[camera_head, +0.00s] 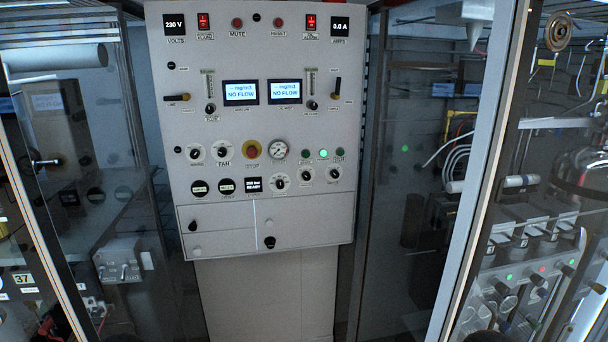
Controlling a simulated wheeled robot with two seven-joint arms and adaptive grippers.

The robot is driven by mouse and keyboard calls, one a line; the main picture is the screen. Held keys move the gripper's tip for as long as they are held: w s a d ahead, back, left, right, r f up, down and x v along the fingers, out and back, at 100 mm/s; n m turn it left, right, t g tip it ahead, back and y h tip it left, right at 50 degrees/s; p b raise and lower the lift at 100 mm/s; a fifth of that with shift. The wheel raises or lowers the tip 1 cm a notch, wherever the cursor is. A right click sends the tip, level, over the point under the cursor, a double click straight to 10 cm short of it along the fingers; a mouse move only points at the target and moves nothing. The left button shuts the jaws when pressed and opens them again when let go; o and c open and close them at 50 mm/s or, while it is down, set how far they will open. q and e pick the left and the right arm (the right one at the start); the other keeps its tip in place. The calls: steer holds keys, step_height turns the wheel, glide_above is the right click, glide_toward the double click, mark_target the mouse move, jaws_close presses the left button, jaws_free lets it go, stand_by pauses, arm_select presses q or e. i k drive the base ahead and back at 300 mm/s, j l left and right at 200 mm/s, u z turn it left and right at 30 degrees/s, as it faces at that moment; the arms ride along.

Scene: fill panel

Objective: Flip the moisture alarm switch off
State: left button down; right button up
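A pale grey control panel (260,70) stands upright ahead of me. Two red rocker switches sit along its top edge: a left red switch (203,20) beside the volts display and a right red switch (311,22) beside the amps display. Each has a small label below it. The print is too small for me to tell surely which one is the moisture alarm, and I cannot tell the rocker positions. Neither of my grippers can be made out in this view.
Between the red switches are the mute button (238,23) and reset button (279,23). Two lit screens (240,92) read NO FLOW.

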mark_target(203, 18)
steer(key=l+u, duration=0.75)
steer(key=i+j, duration=0.05)
steer(key=j, duration=0.05)
